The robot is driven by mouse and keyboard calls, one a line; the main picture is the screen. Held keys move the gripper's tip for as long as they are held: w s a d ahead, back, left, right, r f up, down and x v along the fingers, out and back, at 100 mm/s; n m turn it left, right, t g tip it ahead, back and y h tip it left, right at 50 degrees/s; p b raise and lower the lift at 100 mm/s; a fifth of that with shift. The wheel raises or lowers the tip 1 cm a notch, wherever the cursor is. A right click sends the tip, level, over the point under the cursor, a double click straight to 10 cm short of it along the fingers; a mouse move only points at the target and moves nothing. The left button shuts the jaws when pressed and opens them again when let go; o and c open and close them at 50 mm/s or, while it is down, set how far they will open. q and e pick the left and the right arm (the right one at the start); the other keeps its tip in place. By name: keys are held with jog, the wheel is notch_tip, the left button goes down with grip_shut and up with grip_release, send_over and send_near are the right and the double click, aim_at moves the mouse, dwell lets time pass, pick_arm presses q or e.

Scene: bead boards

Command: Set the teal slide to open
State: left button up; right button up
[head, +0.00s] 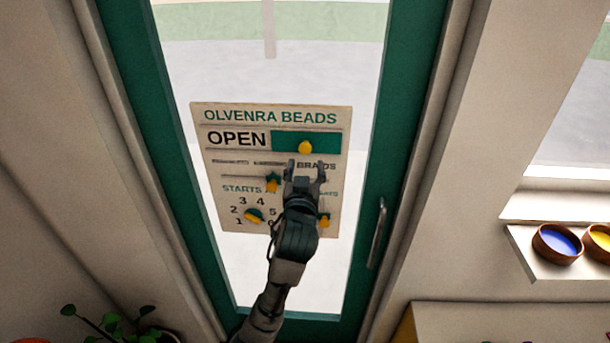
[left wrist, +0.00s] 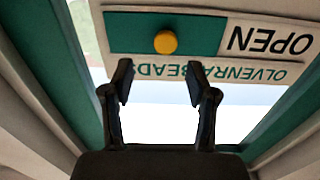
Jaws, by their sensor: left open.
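A cream sign board (head: 270,226) headed OLVENRA BEADS hangs on the glass of a green-framed door. Its teal slide (head: 325,139) with a yellow knob (head: 305,148) sits at the right of the top row, and the word OPEN shows uncovered on its left. The slide (left wrist: 205,34) and its knob (left wrist: 165,42) also show in the left wrist view, where the sign appears upside down. My left gripper (head: 306,165) is open and empty just below the knob in the head view, apart from it. It hides part of the lower rows. My right gripper is not in view.
Other yellow knobs on the sign, at the middle (head: 272,186), lower left (head: 254,216) and lower right (head: 324,221), lie close to my left arm. A door handle (head: 377,233) is to the right. Bowls of beads (head: 557,244) stand on a ledge farther right.

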pick_arm(q)
jog(key=s, duration=0.2)
jog(key=shift+s+d, duration=0.1)
jog(key=shift+s, duration=0.3)
jog(key=shift+f, duration=0.1)
